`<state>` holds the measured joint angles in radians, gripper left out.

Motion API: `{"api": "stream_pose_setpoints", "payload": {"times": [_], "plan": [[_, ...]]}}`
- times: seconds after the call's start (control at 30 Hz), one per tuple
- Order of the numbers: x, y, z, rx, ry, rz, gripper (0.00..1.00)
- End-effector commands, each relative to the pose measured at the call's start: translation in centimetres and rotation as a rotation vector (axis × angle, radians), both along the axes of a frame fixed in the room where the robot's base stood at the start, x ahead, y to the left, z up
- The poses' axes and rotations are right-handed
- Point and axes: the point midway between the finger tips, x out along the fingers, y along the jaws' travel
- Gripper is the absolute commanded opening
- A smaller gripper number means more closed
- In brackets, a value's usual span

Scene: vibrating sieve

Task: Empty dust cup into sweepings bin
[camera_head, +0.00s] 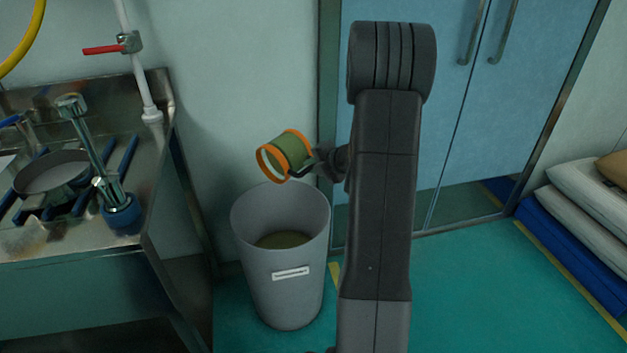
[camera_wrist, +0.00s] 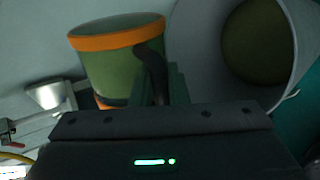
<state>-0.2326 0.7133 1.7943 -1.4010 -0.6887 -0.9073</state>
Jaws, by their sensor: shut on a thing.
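The dust cup (camera_head: 289,150) is green with orange bands at both ends. It is tilted well over on its side above the sweepings bin (camera_head: 262,225), with one orange-rimmed end toward the lower left. My gripper (camera_head: 308,164) is shut on the cup's dark handle, on its right side. The wrist view also shows the cup (camera_wrist: 122,62) with its dark handle at my gripper (camera_wrist: 165,85). The bin is a grey, labelled, open tub with brownish-green material inside. The cup is apart from the bin's rim. I cannot tell what is inside the cup.
A steel bench (camera_head: 150,190) with a pan (camera_head: 52,172) and blue-handled tools stands left of the bin. A red-handled valve (camera_head: 105,49) is on the wall pipe. Blue doors (camera_head: 460,120) are behind my arm. Stacked sacks (camera_head: 580,195) lie at right. Green floor is clear at lower right.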

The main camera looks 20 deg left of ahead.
Motion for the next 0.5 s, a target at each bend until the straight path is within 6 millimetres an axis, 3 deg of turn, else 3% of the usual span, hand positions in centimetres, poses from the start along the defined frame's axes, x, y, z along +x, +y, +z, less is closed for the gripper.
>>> {"api": "stream_pose_setpoints", "payload": {"times": [0.5], "plan": [[-0.1,0.1,1.0,-0.098,-0.226,-0.001,0.0]]}}
